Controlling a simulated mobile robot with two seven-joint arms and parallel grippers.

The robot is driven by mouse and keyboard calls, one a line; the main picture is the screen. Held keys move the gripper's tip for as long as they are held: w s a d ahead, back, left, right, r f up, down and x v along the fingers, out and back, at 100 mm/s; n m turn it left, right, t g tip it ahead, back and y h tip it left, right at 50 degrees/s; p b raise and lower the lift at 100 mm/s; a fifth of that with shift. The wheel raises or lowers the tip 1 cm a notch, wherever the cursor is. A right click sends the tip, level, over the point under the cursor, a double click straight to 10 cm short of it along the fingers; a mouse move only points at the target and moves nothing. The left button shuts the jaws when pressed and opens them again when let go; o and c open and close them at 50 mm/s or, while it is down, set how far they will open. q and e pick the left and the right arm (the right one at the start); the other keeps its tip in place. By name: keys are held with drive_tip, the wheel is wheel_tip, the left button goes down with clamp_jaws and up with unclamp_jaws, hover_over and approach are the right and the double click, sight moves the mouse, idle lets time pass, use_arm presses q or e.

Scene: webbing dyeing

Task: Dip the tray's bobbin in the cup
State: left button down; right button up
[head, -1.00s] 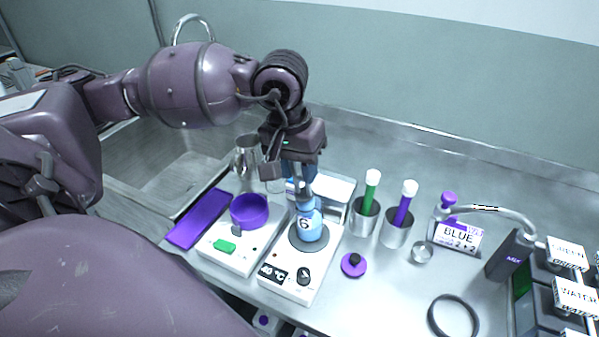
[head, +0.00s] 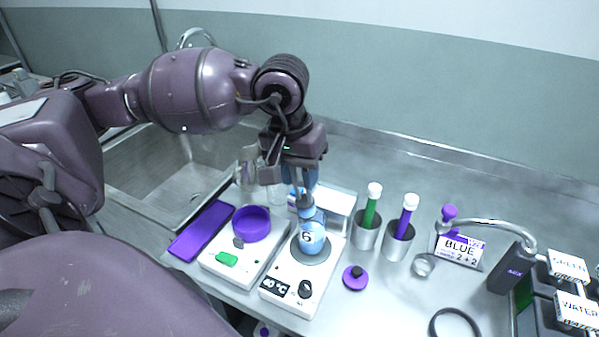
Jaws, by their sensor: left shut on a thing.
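My left gripper (head: 302,190) points straight down above the cup on the hotplate. It is shut on the bobbin, a small piece that shows only as a blue-grey shape (head: 307,211) at the cup's mouth. How deep it sits in the cup is hard to tell. The cup (head: 314,243) is light blue with a "6" label and stands upright on the round plate of a white hotplate (head: 302,287) reading 40 °C. A flat purple tray (head: 202,231) lies to the left, with nothing visible on it. My right gripper is out of view.
A purple dish (head: 252,223) sits on a white scale (head: 226,263). Two metal cups hold a green tube (head: 371,208) and a purple tube (head: 405,218). A purple lid (head: 355,278), BLUE sign (head: 459,250) and black ring (head: 454,325) are right. The sink (head: 165,180) is behind left.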

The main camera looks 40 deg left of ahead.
use_arm(q)
drive_tip(key=shift+r, duration=0.1)
drive_tip(key=shift+r+p, duration=0.55)
drive_tip(key=shift+r, duration=1.4)
